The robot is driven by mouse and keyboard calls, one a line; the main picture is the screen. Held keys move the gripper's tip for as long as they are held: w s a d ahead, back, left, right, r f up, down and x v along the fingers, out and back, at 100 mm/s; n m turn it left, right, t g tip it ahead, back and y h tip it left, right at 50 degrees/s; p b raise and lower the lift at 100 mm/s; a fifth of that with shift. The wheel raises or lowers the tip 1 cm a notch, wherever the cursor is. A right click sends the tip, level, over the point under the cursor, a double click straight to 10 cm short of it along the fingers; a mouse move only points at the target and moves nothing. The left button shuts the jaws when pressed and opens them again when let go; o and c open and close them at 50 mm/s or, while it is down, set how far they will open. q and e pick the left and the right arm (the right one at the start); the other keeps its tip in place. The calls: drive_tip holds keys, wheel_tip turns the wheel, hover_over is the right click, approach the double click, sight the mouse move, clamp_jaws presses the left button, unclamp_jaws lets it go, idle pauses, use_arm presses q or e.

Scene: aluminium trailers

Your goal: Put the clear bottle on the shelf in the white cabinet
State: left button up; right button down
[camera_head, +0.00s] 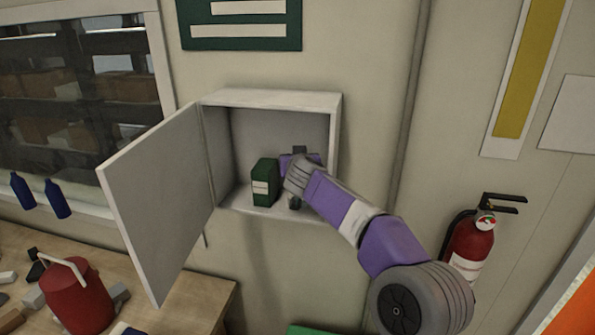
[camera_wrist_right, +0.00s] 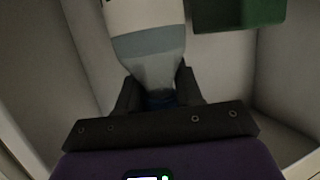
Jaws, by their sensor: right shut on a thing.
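The white cabinet (camera_head: 270,99) hangs on the wall with its door (camera_head: 160,195) swung open to the left. My right arm reaches into it from the right, and my right gripper (camera_wrist_right: 158,90) is inside. The gripper is shut on the clear bottle (camera_wrist_right: 150,47), around its narrow end near the blue cap (camera_wrist_right: 159,102). The bottle has a white label and a grey-blue band. In the head view the arm and gripper hide the bottle, so I cannot tell whether it touches the shelf (camera_head: 250,209). My left gripper is not in view.
A dark green box (camera_head: 264,183) stands in the cabinet just left of my gripper; it also shows in the wrist view (camera_wrist_right: 238,14). A red fire extinguisher (camera_head: 470,243) hangs at right. A wooden bench with a red jug (camera_head: 78,298) is at lower left.

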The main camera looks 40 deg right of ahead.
drive_tip(key=shift+f+b, duration=0.4)
drive_tip(key=shift+f, duration=0.5)
drive_tip(key=shift+w+d+f, duration=0.1)
drive_tip(key=shift+d, duration=0.05)
drive_tip(key=c, duration=0.7)
unclamp_jaws()
drive_tip(key=shift+f, duration=0.1)
drive_tip(key=shift+c, duration=0.2)
